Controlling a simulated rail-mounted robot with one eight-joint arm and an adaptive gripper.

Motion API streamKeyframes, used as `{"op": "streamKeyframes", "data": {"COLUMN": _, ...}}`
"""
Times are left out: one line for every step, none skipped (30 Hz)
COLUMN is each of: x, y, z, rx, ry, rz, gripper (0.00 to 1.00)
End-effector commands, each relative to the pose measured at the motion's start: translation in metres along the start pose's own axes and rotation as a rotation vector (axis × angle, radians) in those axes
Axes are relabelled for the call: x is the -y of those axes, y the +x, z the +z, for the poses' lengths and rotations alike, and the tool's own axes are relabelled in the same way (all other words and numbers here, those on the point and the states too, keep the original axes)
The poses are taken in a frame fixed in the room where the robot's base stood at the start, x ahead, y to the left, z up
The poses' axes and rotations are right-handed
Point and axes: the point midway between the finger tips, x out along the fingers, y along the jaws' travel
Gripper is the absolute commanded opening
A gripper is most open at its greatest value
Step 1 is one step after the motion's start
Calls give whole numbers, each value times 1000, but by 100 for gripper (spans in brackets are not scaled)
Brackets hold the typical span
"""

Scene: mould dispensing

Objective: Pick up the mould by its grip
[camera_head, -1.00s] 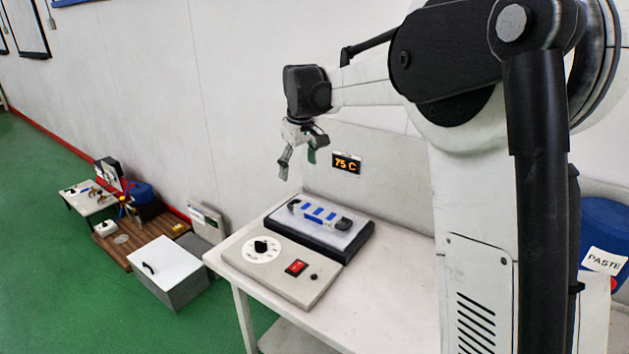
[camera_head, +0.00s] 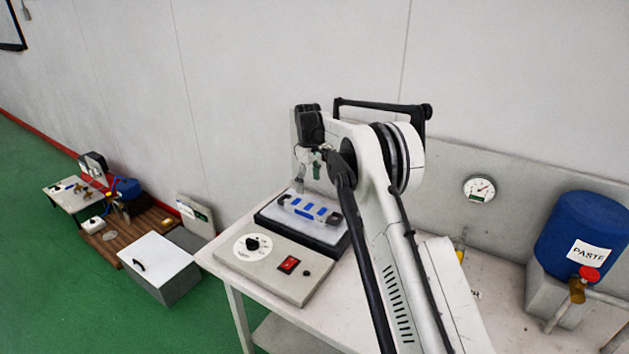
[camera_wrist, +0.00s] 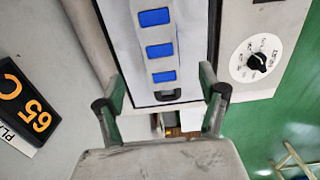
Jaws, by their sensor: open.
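The mould (camera_head: 306,211) is a pale bar with blue cavities and dark ends. It lies on the heating plate (camera_head: 268,219) in the head view. In the wrist view the mould (camera_wrist: 157,34) runs down from the top edge, with its black grip (camera_wrist: 168,96) at the near end. My gripper (camera_head: 308,171) is above the plate and the mould's left end. In the wrist view my gripper (camera_wrist: 162,82) is open and empty, one finger on each side of the grip's line. The height gap cannot be told exactly. My arm hides part of the bench at right.
The control box (camera_head: 268,267) with dial and red switch stands in front of the plate. A blue paste drum (camera_head: 585,238) and a gauge (camera_head: 479,189) are at right. A grey box (camera_head: 160,267) stands on the floor.

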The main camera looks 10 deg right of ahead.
Motion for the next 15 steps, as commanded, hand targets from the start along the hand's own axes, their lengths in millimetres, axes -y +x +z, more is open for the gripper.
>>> {"op": "streamKeyframes", "data": {"x": 0, "y": 2, "z": 0, "rx": 1, "ry": -2, "rz": -1, "gripper": 73}}
{"op": "streamKeyframes", "data": {"x": 0, "y": 4, "z": 0, "rx": 2, "ry": -3, "rz": -2, "gripper": 73}}
{"op": "streamKeyframes", "data": {"x": 0, "y": 6, "z": 0, "rx": 2, "ry": -3, "rz": -2, "gripper": 73}}
{"op": "streamKeyframes", "data": {"x": 0, "y": 7, "z": 0, "rx": 2, "ry": -3, "rz": -2, "gripper": 73}}
{"op": "streamKeyframes", "data": {"x": 0, "y": 9, "z": 0, "rx": 2, "ry": -3, "rz": -2, "gripper": 73}}
{"op": "streamKeyframes", "data": {"x": 0, "y": 13, "z": 0, "rx": 2, "ry": -3, "rz": -2, "gripper": 73}}
{"op": "streamKeyframes", "data": {"x": 0, "y": 16, "z": 0, "rx": 2, "ry": -3, "rz": -2, "gripper": 73}}
{"op": "streamKeyframes", "data": {"x": 0, "y": 20, "z": 0, "rx": 2, "ry": -3, "rz": -2, "gripper": 73}}
{"op": "streamKeyframes", "data": {"x": 0, "y": 25, "z": 0, "rx": 2, "ry": -3, "rz": -1, "gripper": 73}}
{"op": "streamKeyframes", "data": {"x": 0, "y": 30, "z": 0, "rx": 1, "ry": -2, "rz": -1, "gripper": 73}}
{"op": "streamKeyframes", "data": {"x": 0, "y": 35, "z": 0, "rx": 1, "ry": -2, "rz": -1, "gripper": 73}}
{"op": "streamKeyframes", "data": {"x": 0, "y": 42, "z": 0, "rx": 1, "ry": -2, "rz": -1, "gripper": 73}}
{"op": "streamKeyframes", "data": {"x": 0, "y": 48, "z": 0, "rx": 1, "ry": -2, "rz": -1, "gripper": 73}}
{"op": "streamKeyframes", "data": {"x": 0, "y": 53, "z": 0, "rx": 1, "ry": -2, "rz": -1, "gripper": 73}}
{"op": "streamKeyframes", "data": {"x": 0, "y": 61, "z": 0, "rx": 1, "ry": -2, "rz": -1, "gripper": 73}}
